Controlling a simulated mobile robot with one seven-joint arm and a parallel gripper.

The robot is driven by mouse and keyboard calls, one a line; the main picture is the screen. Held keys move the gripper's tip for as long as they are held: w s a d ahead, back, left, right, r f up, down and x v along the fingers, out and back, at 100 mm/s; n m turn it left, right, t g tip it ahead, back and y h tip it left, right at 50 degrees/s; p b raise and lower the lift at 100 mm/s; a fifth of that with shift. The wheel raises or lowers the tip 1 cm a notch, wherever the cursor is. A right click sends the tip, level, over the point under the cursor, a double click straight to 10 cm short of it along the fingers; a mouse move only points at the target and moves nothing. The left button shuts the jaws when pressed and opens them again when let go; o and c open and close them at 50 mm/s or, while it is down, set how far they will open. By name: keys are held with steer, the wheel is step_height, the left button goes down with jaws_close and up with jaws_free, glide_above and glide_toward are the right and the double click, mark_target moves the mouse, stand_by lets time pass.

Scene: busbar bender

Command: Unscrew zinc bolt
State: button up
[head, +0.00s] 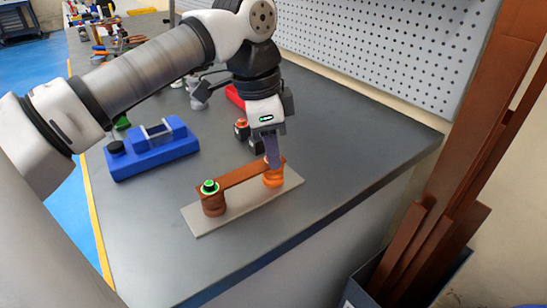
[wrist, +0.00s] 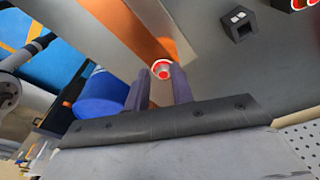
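A brown copper bar (head: 240,173) joins two posts on a grey base plate (head: 235,207). The left post (head: 213,203) is brown and carries a green-ringed bolt (head: 210,187). The right post (head: 273,178) is orange, and its top is hidden behind my gripper (head: 273,155) in the head view. The wrist view shows a bolt head (wrist: 161,69) with a glowing red ring, in line with the gap between the two fingertips of my gripper (wrist: 160,78). The fingers stand apart, pointing down at it; contact is not clear. I cannot tell which bolt is zinc.
A blue tool block (head: 152,148) lies to the left on the dark workbench (head: 340,120). A red-topped dark part (head: 241,129) and a black block (head: 256,143) sit behind the plate. A perforated panel (head: 390,45) rises at the back. Brown bars (head: 455,190) lean at the right.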

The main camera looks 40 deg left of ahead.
steer(key=m+y, duration=0.1)
steer(key=m+g, duration=0.1)
steer(key=m, duration=0.1)
steer(key=shift+s+d+r+y+p, duration=0.1)
steer(key=shift+s+r+y+p, duration=0.05)
steer(key=shift+s+y+p, duration=0.2)
steer(key=shift+w+m, duration=0.15)
steer(key=shift+m, duration=0.15)
steer(key=m, duration=0.3)
steer(key=shift+w+p, duration=0.2)
steer(key=shift+p, duration=0.2)
steer(key=m, duration=0.2)
steer(key=shift+w+a+m, duration=0.1)
steer(key=shift+a+m, duration=0.2)
steer(key=shift+a, duration=0.05)
steer(key=shift+r+p, duration=0.1)
steer(key=shift+p, duration=0.2)
steer(key=shift+w+m, duration=0.1)
steer(key=shift+m, duration=1.1)
steer(key=m, duration=0.3)
steer(key=shift+p, duration=0.35)
